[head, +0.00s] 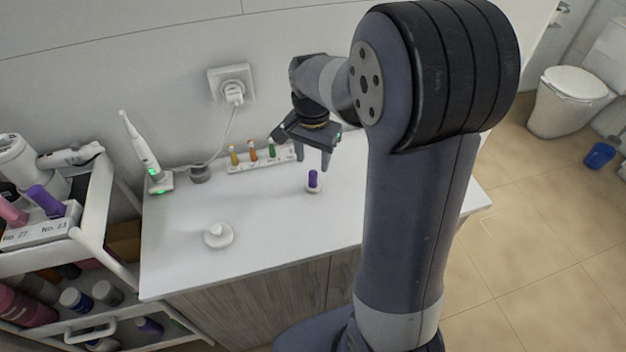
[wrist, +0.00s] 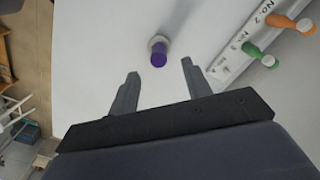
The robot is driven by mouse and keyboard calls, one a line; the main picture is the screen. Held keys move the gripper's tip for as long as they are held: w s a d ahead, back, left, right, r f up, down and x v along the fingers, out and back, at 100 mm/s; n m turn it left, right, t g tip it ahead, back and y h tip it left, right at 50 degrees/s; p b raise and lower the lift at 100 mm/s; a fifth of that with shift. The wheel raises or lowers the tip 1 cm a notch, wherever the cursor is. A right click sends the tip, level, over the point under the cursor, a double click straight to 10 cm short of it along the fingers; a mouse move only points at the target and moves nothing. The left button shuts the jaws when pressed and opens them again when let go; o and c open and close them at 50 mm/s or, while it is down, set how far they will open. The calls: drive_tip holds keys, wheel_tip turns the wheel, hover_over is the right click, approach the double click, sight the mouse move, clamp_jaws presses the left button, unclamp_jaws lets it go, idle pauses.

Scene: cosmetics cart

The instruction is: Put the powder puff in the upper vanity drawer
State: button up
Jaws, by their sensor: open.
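A round white piece with a small knob (head: 218,234), which looks like the powder puff, lies on the left front of the white vanity top (head: 270,215). It does not show in the wrist view. My gripper (head: 313,160) is open and empty, pointing down over the vanity, to the right of and behind the puff. Below its fingers stands a small purple-topped piece with a white base (head: 313,181). In the wrist view this purple piece (wrist: 158,52) is just beyond the open fingertips (wrist: 160,69). The wood-grain vanity front (head: 260,300) shows below the top; no open drawer is visible.
A white strip holding colored pieces (head: 262,158) stands along the wall. An electric toothbrush on its charger (head: 160,184) is at the back left. A cart (head: 100,215) with cosmetics stands left. The middle of the top is clear.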

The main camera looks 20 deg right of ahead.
sight(313, 172)
drive_tip(key=shift+f+p, duration=0.5)
drive_tip(key=shift+f, duration=2.5)
drive_tip(key=shift+c, duration=0.6)
clamp_jaws()
